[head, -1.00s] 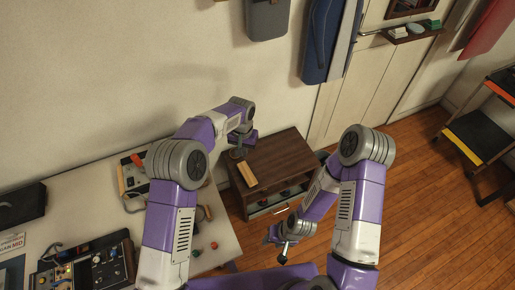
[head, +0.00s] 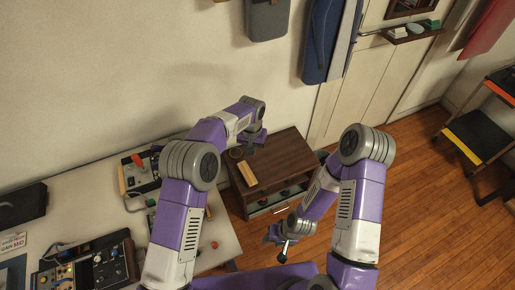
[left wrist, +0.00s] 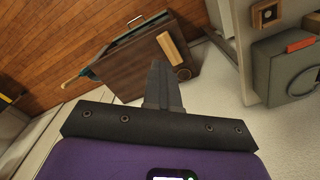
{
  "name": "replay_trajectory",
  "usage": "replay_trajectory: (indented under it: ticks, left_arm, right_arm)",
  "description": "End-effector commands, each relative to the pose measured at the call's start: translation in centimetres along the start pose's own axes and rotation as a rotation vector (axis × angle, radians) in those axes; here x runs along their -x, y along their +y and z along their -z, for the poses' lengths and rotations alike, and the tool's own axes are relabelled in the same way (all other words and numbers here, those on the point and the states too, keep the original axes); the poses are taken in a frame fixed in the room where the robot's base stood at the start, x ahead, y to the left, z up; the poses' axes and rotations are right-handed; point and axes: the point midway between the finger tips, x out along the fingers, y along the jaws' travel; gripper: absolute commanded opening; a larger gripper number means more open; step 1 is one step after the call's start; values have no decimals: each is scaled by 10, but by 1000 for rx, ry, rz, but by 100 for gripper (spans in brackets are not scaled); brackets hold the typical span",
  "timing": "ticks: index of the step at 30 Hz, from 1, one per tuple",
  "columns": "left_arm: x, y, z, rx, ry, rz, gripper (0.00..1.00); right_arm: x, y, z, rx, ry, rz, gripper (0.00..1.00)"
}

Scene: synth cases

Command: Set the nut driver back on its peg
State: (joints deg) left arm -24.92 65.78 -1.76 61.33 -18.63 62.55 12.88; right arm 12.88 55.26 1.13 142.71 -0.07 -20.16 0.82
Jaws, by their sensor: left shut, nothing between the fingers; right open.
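I cannot pick out the nut driver for certain, and its peg is not clear either. A small red piece (head: 137,160) shows at the grey panel on the bench in the head view; it is too small to name. My left gripper (head: 250,147) is over the back left part of the dark brown cabinet (head: 290,156). In the left wrist view its fingers (left wrist: 160,70) are shut and empty in front of the cabinet (left wrist: 130,70). My right gripper (head: 283,250) is open, low in front of the cabinet.
A pale wooden block (head: 247,174) lies on the cabinet's left edge, with a dark ring (left wrist: 184,73) beside it. The white bench (head: 215,232) holds a control box (head: 88,268) and a grey panel (head: 130,185).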

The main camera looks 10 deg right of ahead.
Motion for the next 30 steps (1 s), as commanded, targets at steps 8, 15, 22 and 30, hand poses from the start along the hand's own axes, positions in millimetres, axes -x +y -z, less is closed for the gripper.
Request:
replay_trajectory:
  ticks: [8,15,22,30]
  left_arm:
    - [0,8,3,7,0,1,0]
    - [0,15,5,15,-1,1,0]
    - [0,18,6,19,-1,1,0]
    - [0,18,6,19,-1,1,0]
  right_arm:
    - [2,-1,0,0,0,0,43]
    - [4,-1,0,0,0,0,43]
    - [4,-2,0,0,0,0,43]
    - [4,-2,0,0,0,0,43]
